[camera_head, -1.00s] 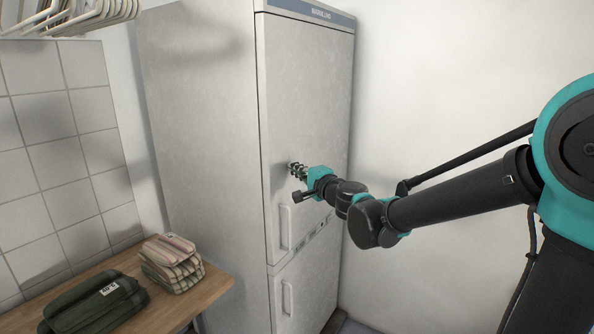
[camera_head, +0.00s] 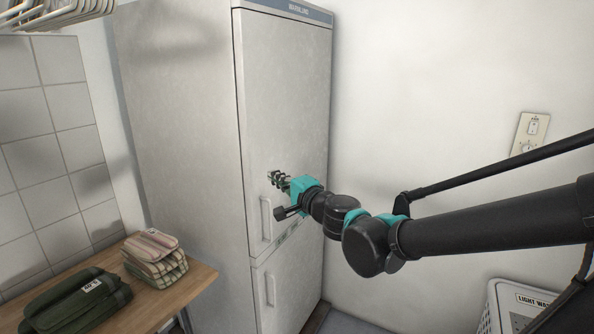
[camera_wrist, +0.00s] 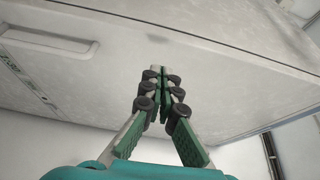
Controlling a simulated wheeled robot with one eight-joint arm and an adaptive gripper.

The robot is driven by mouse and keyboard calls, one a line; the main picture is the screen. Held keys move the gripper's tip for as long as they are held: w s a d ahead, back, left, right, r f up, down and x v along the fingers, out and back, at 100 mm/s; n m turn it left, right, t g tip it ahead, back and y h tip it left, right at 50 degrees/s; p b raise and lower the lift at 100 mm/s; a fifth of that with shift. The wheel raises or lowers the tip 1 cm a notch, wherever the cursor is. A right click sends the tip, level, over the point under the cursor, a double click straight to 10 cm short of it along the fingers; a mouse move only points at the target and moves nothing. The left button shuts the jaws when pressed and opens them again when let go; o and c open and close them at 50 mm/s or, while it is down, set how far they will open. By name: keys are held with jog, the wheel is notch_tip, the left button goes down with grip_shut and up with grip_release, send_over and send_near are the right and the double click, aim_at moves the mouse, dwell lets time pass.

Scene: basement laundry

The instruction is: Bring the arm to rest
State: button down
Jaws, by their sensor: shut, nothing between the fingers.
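My gripper (camera_head: 279,181) is extended on my arm in front of the upper door of a white fridge (camera_head: 285,95). In the wrist view, the fingertips of my gripper (camera_wrist: 158,75) are together with nothing between them, and the fridge door (camera_wrist: 215,65) fills the background. From these views I cannot tell whether the fingertips touch the door or stand a little apart from it. The upper door handle (camera_head: 266,219) is just below and left of my gripper. Both fridge doors look closed.
A wooden table (camera_head: 165,303) at the lower left holds folded striped cloths (camera_head: 155,257) and a green folded bundle (camera_head: 75,303). A white basket (camera_head: 515,300) with a label stands at the lower right. A switch plate (camera_head: 530,134) is on the right wall. Hangers (camera_head: 60,12) hang upper left.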

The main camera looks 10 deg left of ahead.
jog(key=s+d+f+n+g+h, duration=0.2)
jog(key=d+f+n+h, duration=0.15)
jog(key=d+f, duration=0.7)
jog(key=s+d+f+n+g+h, duration=0.25)
jog(key=d+f+n, duration=0.25)
jog(key=d+f, duration=0.55)
jog(key=s+d+f+g+h, duration=0.1)
jog(key=s+d+f+h, duration=0.2)
jog(key=d, duration=0.6)
jog(key=s+d+f+g+h, duration=0.2)
jog(key=s+d+f+h, duration=0.2)
jog(key=d, duration=0.5)
notch_tip(320, 180, down, 2)
jog(key=shift+s+d+f, duration=0.25)
jog(key=shift+s+d, duration=0.05)
jog(key=shift+s, duration=0.25)
jog(key=shift+w+a+m, duration=0.1)
jog(key=shift+m, duration=0.15)
